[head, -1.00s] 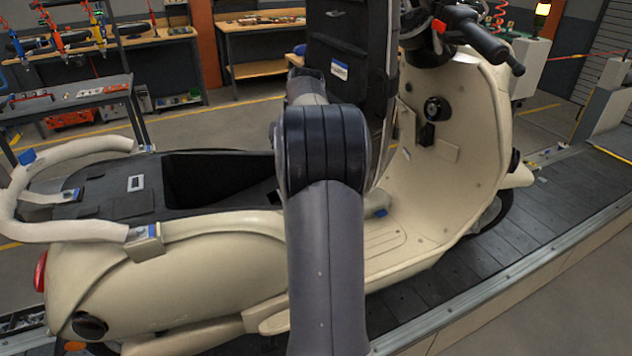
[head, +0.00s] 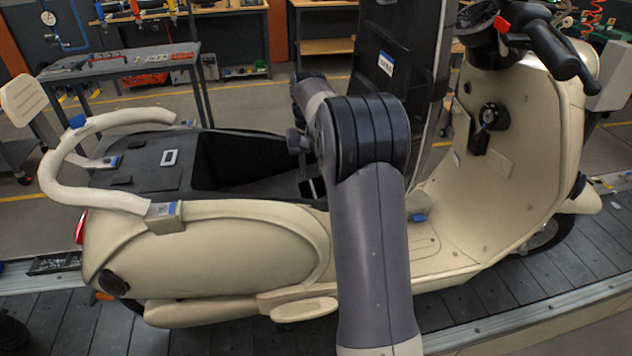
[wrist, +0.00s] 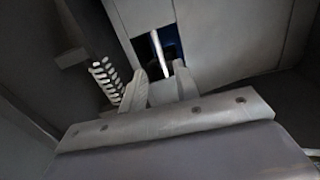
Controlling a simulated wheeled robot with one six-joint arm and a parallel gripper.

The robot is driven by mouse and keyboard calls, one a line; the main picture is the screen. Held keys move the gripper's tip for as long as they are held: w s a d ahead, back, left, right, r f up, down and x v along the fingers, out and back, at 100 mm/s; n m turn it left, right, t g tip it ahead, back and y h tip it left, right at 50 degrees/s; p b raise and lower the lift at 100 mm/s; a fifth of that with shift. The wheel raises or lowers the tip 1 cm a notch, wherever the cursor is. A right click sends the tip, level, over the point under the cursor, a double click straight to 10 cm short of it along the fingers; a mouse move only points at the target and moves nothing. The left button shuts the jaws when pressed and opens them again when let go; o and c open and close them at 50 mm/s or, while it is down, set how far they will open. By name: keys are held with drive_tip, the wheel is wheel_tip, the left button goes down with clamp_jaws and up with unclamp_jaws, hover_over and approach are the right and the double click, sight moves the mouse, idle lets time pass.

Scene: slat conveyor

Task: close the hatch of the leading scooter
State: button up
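A cream scooter (head: 250,250) stands on the conveyor, facing right. Its hatch (head: 395,45) is raised upright, showing a dark underside with a white label. The dark storage opening (head: 235,165) is uncovered to the left of the hatch. My arm crosses in front of the scooter and hides the hatch's lower part. My gripper is hidden behind the arm in the head view. In the wrist view my gripper (wrist: 160,72) has its two fingers apart, with nothing seen clamped between them. A pale bar and dark blue gap lie beyond the fingertips.
A curved grab rail (head: 60,180) in pale wrap rises at the scooter's tail. The handlebar (head: 545,45) stands to the right of the hatch. A cream panel (head: 25,95) is at far left. A grey cart (head: 120,65) and workbenches stand behind, across open floor.

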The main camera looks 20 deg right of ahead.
sight(313, 190)
wheel_tip(313, 190, down, 6)
drive_tip(key=shift+d+r+p, duration=0.1)
drive_tip(key=shift+p, duration=0.2)
drive_tip(key=shift+c, duration=0.4)
clamp_jaws()
